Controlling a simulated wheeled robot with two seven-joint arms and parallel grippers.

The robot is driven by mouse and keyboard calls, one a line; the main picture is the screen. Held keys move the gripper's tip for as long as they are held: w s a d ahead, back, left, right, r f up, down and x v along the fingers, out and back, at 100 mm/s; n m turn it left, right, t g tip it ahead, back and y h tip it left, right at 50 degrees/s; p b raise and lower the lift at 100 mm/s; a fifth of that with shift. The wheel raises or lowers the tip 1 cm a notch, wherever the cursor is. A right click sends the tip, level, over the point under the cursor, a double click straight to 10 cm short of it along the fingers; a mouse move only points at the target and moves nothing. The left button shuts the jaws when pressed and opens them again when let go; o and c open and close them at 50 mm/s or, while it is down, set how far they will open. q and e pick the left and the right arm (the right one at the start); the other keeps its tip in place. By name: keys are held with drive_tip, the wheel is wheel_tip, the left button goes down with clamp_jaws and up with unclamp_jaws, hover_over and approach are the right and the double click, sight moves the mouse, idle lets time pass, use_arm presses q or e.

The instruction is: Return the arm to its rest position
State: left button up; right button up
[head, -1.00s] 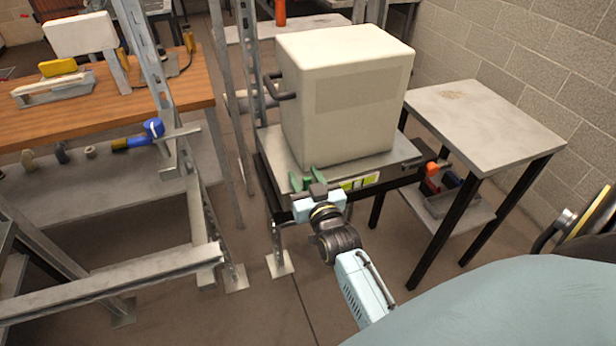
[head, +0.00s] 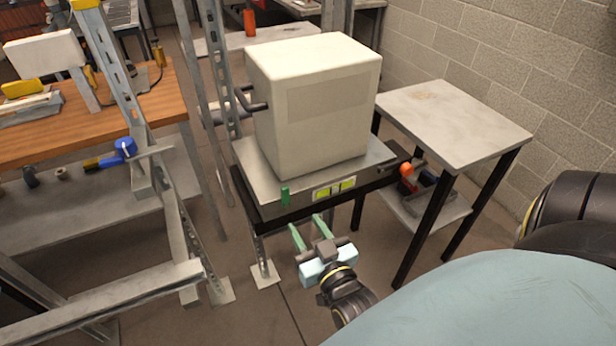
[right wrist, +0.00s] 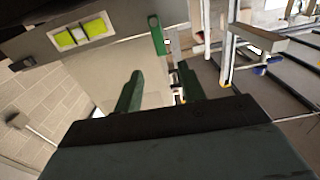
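My right gripper (head: 305,224) is in front of the metal stand, below its front edge in the head view. Its two green fingers are apart with nothing between them. In the right wrist view the same open fingers (right wrist: 158,78) point toward the stand's front panel. A small green lever (head: 285,196) sits on that panel, and it also shows upright in the right wrist view (right wrist: 156,35). It is clear of the fingers. A large white box-shaped heater (head: 318,110) stands on the stand (head: 262,190). My left gripper is not in view.
A grey side table (head: 455,120) with black legs stands to the right, with an orange item on its lower shelf. A metal frame (head: 170,205) and a wooden workbench (head: 160,105) are on the left. Open floor (head: 250,315) lies around my right gripper.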

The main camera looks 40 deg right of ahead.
idle(0.5)
drive_tip(key=s+a+f+n+g+y, duration=0.1)
drive_tip(key=s+a+f+g+y, duration=0.15)
drive_tip(key=f, duration=0.75)
drive_tip(key=s+a+f+n+g+y, duration=0.1)
drive_tip(key=s+a+f+g, duration=0.25)
drive_tip(key=f, duration=0.65)
drive_tip(key=s+a+f+n+g+y, duration=0.1)
drive_tip(key=s+a+f+g+y, duration=0.2)
drive_tip(key=f, duration=0.7)
drive_tip(key=s+d+f+g, duration=0.2)
drive_tip(key=s+f, duration=0.2)
drive_tip(key=s, duration=0.3)
drive_tip(key=s+d+f+n+g+h, duration=0.1)
drive_tip(key=s+d+f+g, duration=0.1)
drive_tip(key=s+f, duration=0.3)
drive_tip(key=s+d+f+n+g+h, duration=0.1)
drive_tip(key=s+d+f+g, duration=0.1)
drive_tip(key=s, duration=0.9)
wheel_tip(320, 180, down, 2)
drive_tip(key=shift+d+f+g, duration=0.25)
drive_tip(key=shift+d+g, duration=0.1)
drive_tip(key=shift+g, duration=0.35)
drive_tip(key=shift+s, duration=0.2)
drive_tip(key=shift+c, duration=0.4)
